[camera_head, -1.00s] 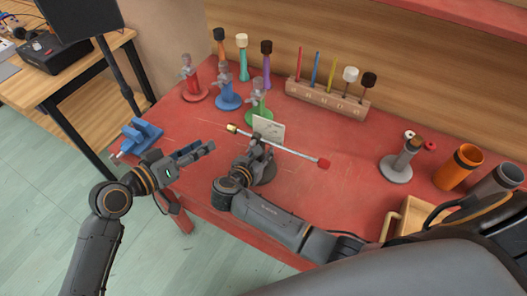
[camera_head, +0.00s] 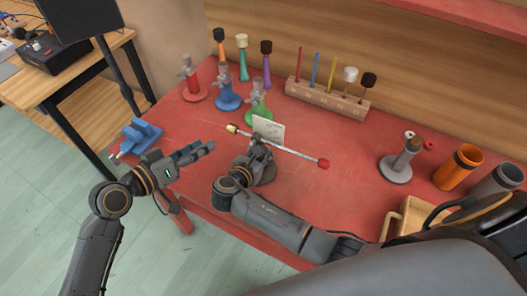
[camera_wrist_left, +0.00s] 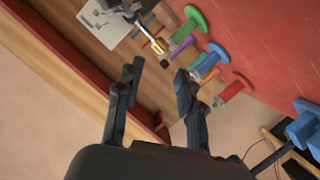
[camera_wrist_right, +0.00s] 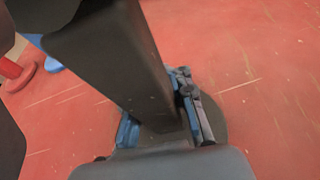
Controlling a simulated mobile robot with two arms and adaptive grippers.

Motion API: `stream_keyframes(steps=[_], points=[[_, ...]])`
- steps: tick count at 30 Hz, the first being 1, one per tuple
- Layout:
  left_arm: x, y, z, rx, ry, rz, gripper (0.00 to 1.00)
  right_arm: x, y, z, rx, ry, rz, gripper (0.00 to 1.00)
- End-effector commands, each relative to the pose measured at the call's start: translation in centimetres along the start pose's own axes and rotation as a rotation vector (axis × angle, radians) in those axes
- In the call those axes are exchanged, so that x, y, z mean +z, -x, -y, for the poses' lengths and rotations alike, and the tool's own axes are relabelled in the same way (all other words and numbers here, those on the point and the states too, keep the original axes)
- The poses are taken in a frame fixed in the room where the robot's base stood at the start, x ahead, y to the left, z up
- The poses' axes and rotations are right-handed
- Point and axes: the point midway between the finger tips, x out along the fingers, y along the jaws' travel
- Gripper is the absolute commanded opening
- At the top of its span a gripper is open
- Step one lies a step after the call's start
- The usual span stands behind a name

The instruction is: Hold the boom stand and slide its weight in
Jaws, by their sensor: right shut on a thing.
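The boom stand stands on the red table with a round dark base (camera_head: 264,174) and a thin pale boom (camera_head: 290,148) lying across its top. The boom has a yellow-and-dark weight (camera_head: 232,129) at its left end and a red tip (camera_head: 323,163) at its right end. My right gripper (camera_head: 258,152) is shut on the stand's dark post (camera_wrist_right: 165,110). My left gripper (camera_head: 205,150) is open and empty, left of the stand and below the weight.
Red, blue and green clamp stands (camera_head: 228,92) stand behind the boom's left end, near a white card (camera_head: 268,129). A blue vise (camera_head: 139,136) sits at the table's left edge. A wooden rack (camera_head: 327,98), a grey stand (camera_head: 397,170) and cups (camera_head: 458,167) are further right.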

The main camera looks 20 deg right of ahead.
Motion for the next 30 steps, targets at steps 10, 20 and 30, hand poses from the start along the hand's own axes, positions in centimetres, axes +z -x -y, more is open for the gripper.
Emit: stream_keyframes(steps=[10, 20, 30], points=[[0.1, -0.1, 0.1, 0.004, 0.018, 0.002, 0.46, 0.0, 0.0, 0.0, 0.001, 0.0, -0.001, 0.0], [1.9, -1.0, 2.1, 0.15, 0.527, 0.037, 0.46, 0.0, 0.0, 0.0, 0.0, 0.0, -0.001, 0.0], [1.7, -0.8, 3.3, 0.326, 0.964, 0.02, 0.46, 0.0, 0.0, 0.0, 0.001, 0.0, -0.001, 0.0]])
